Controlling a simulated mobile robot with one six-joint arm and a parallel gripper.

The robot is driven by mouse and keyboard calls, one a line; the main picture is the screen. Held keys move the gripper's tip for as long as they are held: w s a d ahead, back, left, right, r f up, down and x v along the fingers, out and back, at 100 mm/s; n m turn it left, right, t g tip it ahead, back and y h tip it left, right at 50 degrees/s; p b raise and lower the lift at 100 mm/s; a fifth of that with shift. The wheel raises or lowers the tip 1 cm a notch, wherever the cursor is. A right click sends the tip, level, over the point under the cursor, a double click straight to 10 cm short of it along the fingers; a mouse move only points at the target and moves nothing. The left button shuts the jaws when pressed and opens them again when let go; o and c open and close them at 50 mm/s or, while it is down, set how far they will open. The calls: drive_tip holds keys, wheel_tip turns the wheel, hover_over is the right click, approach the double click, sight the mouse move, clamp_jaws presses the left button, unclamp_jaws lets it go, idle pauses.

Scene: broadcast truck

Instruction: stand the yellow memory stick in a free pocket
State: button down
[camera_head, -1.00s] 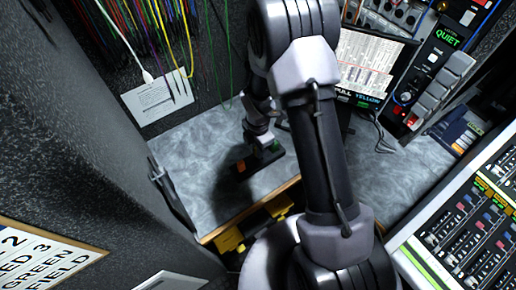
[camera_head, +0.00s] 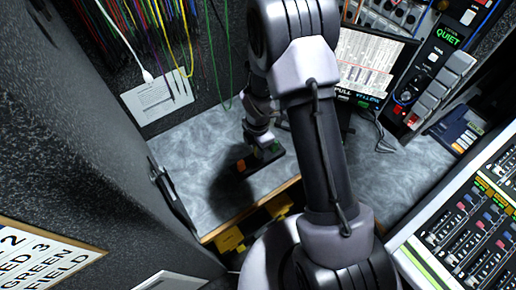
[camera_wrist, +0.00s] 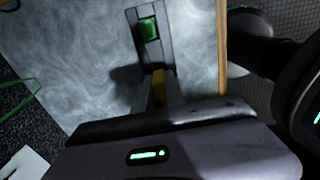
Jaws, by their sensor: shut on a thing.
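The black pocket holder (camera_wrist: 133,20) lies on the grey worktop, and it also shows in the head view (camera_head: 252,162). A green stick (camera_wrist: 149,29) stands in it. An orange piece (camera_head: 241,165) shows at the holder's left end in the head view. My gripper (camera_wrist: 158,88) is shut on the yellow memory stick (camera_wrist: 159,86), of which only a narrow strip shows between the fingers. In the head view my gripper (camera_head: 263,145) is low at the holder, and the yellow stick cannot be made out. The stick's lower end and the pocket nearest it are hidden, so I cannot tell if it is inside.
The grey worktop (camera_head: 200,150) is clear around the holder, with its wooden front edge close by. Hanging cables (camera_head: 185,30) are behind. A screen (camera_head: 365,65) and a fader desk (camera_head: 475,215) stand to the right.

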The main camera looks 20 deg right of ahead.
drive_tip(key=shift+f+b, duration=1.2)
drive_tip(key=shift+f, duration=0.45)
drive_tip(key=c, duration=1.3)
unclamp_jaws()
drive_tip(key=shift+r, duration=0.1)
wheel_tip(320, 180, up, 17)
drive_tip(key=p, duration=0.6)
drive_tip(key=shift+r+p, duration=0.2)
drive_tip(key=shift+p, duration=0.1)
